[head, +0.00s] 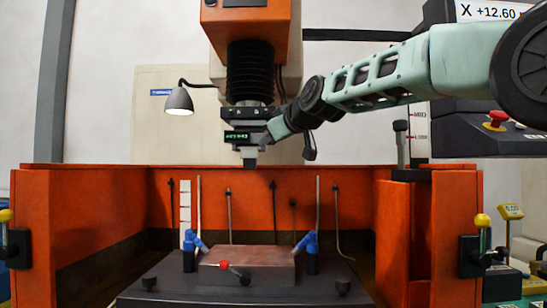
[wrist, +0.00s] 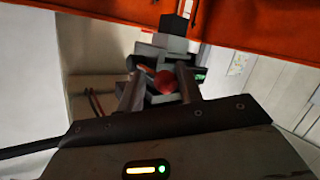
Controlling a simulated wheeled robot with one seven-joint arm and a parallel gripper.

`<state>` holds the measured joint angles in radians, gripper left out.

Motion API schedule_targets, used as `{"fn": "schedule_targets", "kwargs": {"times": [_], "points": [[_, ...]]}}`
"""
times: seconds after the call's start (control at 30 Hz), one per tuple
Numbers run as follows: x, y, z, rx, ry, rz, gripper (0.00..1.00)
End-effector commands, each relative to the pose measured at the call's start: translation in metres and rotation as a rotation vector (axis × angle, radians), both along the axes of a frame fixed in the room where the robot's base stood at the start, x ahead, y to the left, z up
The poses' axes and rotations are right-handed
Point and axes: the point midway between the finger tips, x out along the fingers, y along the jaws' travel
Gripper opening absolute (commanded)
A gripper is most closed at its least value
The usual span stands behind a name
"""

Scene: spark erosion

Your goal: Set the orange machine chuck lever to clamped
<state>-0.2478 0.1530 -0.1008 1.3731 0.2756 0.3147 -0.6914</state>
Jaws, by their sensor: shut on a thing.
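The orange machine (head: 250,35) has a dark chuck (head: 255,112) below its black bellows, with a small green-lit display and a grey block hanging under it. My gripper (head: 268,140) is at the right side of this chuck, largely merged with it in the head view. In the wrist view my gripper (wrist: 158,80) has a finger on each side of a red ball knob (wrist: 165,82), the chuck lever's end, and is shut on it. The lever's arm is mostly hidden, so I cannot tell its set position.
Below is an orange tank (head: 80,225) with a reddish block (head: 250,262) between blue clamps and another red-knobbed lever (head: 224,265). Yellow-knobbed levers stand at the left (head: 6,215) and right (head: 482,220). A lamp (head: 179,100) hangs left of the chuck.

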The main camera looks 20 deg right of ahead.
Motion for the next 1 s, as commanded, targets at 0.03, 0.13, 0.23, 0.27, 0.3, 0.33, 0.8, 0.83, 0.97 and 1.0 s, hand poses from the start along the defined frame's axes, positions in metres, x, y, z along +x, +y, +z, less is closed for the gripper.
{"fn": "schedule_targets", "kwargs": {"times": [0.03, 0.13, 0.23, 0.27, 0.3, 0.33, 0.8, 0.83, 0.97, 1.0], "points": [[0.001, -0.001, -0.018, -0.011, -0.023, -0.002, 0.0], [0.002, -0.001, -0.023, -0.031, -0.08, -0.002, 0.0], [0.003, -0.002, -0.028, -0.047, -0.137, -0.003, 0.0], [0.003, -0.002, -0.03, -0.053, -0.153, -0.003, 0.0], [0.004, -0.002, -0.032, -0.06, -0.174, -0.002, 0.0], [0.004, -0.003, -0.033, -0.065, -0.192, -0.004, 0.0], [0.011, -0.006, -0.049, -0.143, -0.43, -0.006, 0.0], [0.012, -0.006, -0.049, -0.147, -0.443, -0.006, 0.0], [0.014, -0.007, -0.05, -0.162, -0.486, -0.006, 0.0], [0.014, -0.007, -0.05, -0.166, -0.498, -0.006, 0.0]]}}
